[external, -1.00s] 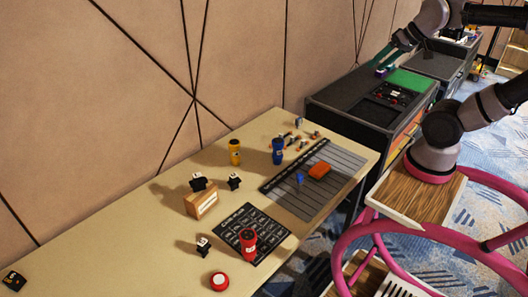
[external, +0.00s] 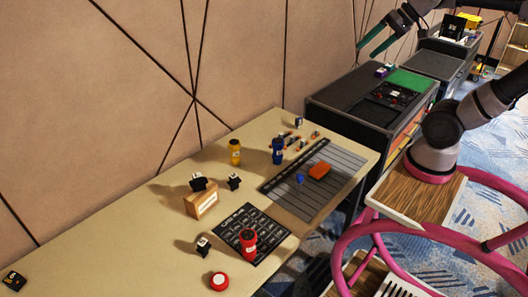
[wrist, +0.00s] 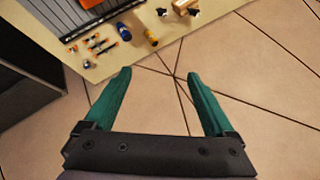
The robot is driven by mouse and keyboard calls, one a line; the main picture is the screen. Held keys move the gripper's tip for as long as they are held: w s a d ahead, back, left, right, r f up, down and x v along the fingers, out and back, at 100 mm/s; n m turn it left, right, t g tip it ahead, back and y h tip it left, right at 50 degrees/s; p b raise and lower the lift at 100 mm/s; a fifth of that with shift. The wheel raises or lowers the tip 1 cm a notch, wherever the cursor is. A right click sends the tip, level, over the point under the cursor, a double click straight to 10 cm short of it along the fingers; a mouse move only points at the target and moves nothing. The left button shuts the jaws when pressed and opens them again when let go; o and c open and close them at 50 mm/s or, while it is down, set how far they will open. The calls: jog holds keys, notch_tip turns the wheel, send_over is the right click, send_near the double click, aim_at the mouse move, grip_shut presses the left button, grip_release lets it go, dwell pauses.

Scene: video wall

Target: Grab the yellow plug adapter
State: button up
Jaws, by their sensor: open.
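I cannot make out a yellow plug adapter for certain. The plainest yellow thing is an upright yellow cylinder (external: 235,152) with a pale label, at the back of the table; it also shows in the wrist view (wrist: 151,38). A small black and yellow item (external: 14,280) lies at the table's far left end. My gripper (external: 367,50) is open and empty, high near the wall above the dark cabinet. In the wrist view its green fingers (wrist: 156,70) are spread with only wall between them, and the table lies beyond them.
The table (external: 110,235) holds a blue cylinder (external: 278,151), a red cylinder (external: 248,243), a wooden box (external: 201,201), a striped grey mat (external: 285,190) and several small connectors (external: 291,141). The dark cabinet (external: 345,95) adjoins it. The table's left part is mostly clear.

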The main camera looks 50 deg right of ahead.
aim_at(234, 150)
jog(key=w+a+r+m+t+y, duration=0.1)
jog(key=w+a+r+m+y, duration=0.35)
jog(key=w+a, duration=0.45)
jog(key=w+a+r+m+t+y, duration=0.2)
jog(key=w+a+r+m+y, duration=0.25)
jog(key=w+a, duration=0.5)
jog(key=w+d+f+m+t+h, duration=0.2)
jog(key=w+f+m+t+h, duration=0.15)
jog(key=w+m, duration=0.55)
jog(key=w+d+f+m+t+h, duration=0.2)
jog(key=w+f+m+t, duration=0.3)
jog(key=w, duration=0.6)
jog(key=f+m, duration=0.1)
jog(key=f, duration=1.7)
jog(key=w+f+m+g, duration=0.1)
jog(key=f, duration=1.8)
jog(key=w+f+m+h, duration=0.1)
jog(key=f+m, duration=0.1)
jog(key=f, duration=1.7)
jog(key=shift+w+d+f, duration=0.1)
jog(key=shift+w+d, duration=0.15)
jog(key=shift+d, duration=0.1)
jog(key=x, duration=0.7)
jog(key=shift+w+d+f, duration=0.1)
jog(key=shift+w+f, duration=0.2)
jog(key=shift+f, duration=0.05)
grip_shut()
